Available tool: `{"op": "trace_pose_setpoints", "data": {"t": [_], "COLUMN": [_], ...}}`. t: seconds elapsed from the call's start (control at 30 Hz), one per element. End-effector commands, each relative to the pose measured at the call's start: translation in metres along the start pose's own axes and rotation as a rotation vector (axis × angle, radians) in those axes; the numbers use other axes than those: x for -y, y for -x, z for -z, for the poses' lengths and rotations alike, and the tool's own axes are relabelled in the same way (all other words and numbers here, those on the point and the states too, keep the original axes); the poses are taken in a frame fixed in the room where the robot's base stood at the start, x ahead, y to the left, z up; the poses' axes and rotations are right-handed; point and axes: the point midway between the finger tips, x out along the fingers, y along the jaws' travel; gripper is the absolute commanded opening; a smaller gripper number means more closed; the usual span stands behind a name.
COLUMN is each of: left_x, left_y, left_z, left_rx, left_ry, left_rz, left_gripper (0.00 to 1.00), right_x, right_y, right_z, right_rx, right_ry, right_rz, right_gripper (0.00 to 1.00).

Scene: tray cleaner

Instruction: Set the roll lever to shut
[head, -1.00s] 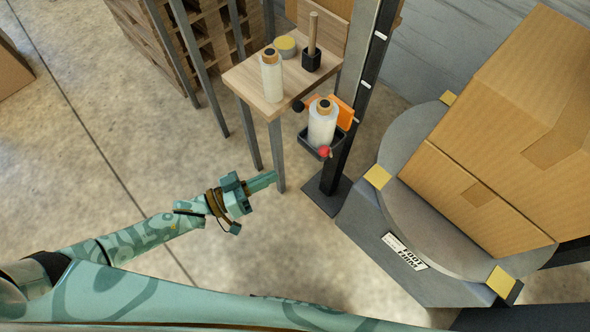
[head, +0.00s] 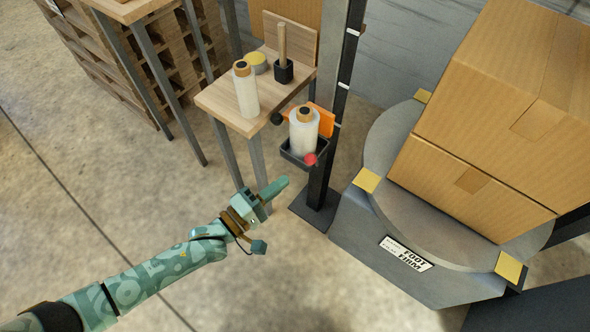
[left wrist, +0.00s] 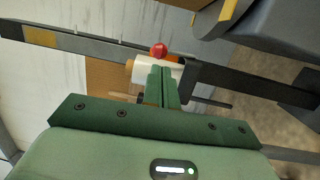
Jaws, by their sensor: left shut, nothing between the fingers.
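A white stretch-film roll (head: 304,134) with a tan core stands in a small dark holder (head: 292,157) on the black post, with an orange plate (head: 322,120) behind it. A red ball knob (head: 310,159), likely the roll lever's end, sits at the holder's front. My left gripper (head: 279,187) is shut and empty, a little below and left of the red knob, seemingly apart from it. In the left wrist view the red knob (left wrist: 158,50) shows just beyond my fingertips (left wrist: 163,72), and the roll (left wrist: 145,74) is partly hidden behind them. The lever's arm is hardly visible. My right gripper is not in view.
A small wooden table (head: 225,101) with a bottle (head: 245,88), a yellow-lidded tin (head: 256,62) and a black brush holder (head: 283,70) stands behind. The black post (head: 326,150) rises beside the roll. A turntable (head: 378,190) carries large cartons (head: 480,150).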

Motion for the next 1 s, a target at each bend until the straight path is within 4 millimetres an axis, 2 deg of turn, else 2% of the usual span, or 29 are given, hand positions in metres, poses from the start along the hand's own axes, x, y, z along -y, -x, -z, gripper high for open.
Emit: {"op": "trace_pose_setpoints", "data": {"t": [0.1, 0.3, 0.73, 0.83, 1.0], "left_x": [0.004, 0.002, 0.0, -0.005, -0.023], "left_y": [-0.023, -0.046, -0.053, -0.054, -0.064], "left_z": [0.0, 0.0, 0.0, 0.001, 0.003], "left_rx": [-0.001, -0.001, -0.001, -0.001, 0.0], "left_ry": [0.002, 0.001, -0.002, -0.002, 0.009], "left_rz": [-0.001, 0.0, 0.0, 0.012, 0.1], "left_gripper": [0.0, 0.0, 0.0, 0.0, 0.0], "right_x": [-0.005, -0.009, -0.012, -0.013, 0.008], "right_y": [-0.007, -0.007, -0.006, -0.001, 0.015], "right_z": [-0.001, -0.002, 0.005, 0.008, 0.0], "right_rx": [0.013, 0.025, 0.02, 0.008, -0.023], "right_ry": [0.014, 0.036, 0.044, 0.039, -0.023], "right_rz": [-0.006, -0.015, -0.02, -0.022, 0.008], "right_gripper": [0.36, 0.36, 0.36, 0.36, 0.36]}}
